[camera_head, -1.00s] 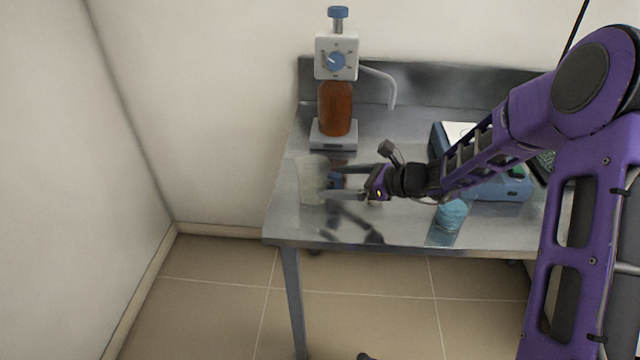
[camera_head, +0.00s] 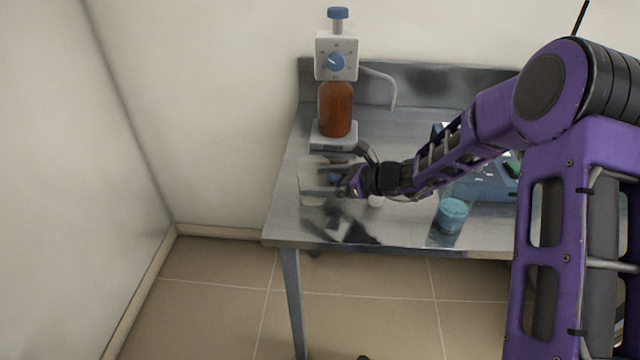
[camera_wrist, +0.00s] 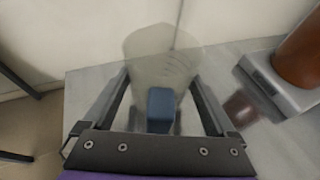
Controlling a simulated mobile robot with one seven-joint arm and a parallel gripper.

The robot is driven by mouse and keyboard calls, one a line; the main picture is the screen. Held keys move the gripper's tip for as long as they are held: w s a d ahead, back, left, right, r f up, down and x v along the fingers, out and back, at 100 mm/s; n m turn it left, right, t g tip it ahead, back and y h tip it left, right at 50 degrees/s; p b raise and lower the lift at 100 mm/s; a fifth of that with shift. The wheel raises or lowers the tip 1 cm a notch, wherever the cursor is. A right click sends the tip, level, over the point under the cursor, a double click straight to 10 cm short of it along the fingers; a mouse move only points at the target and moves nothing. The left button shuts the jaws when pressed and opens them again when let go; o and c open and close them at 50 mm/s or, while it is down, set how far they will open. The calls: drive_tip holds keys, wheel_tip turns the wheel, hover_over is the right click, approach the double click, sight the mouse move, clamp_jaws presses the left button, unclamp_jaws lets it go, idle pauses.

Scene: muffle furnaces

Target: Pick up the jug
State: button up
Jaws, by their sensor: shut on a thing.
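The jug (camera_head: 308,184) is clear, stands at the left front of the steel table and is hard to make out. In the wrist view its see-through body (camera_wrist: 160,52) lies straight ahead, with a blue part, seemingly its handle (camera_wrist: 161,108), between the fingers. My gripper (camera_head: 324,182) reaches in from the right and is shut on the jug. In the wrist view my gripper (camera_wrist: 161,80) has one finger on each side of it. The exact contact is hard to see. The jug looks upright, on or close to the tabletop.
The steel table (camera_head: 400,235) has its left edge close beside the jug. Behind the jug stands a dispenser with an amber bottle (camera_head: 335,108) and a spout. To the right are a small white item (camera_head: 376,200), a beaker of blue liquid (camera_head: 452,215) and a blue device (camera_head: 485,180).

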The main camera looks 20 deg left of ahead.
wheel_tip(320, 180, up, 10)
drive_tip(key=p, duration=0.1)
drive_tip(key=shift+p, duration=0.35)
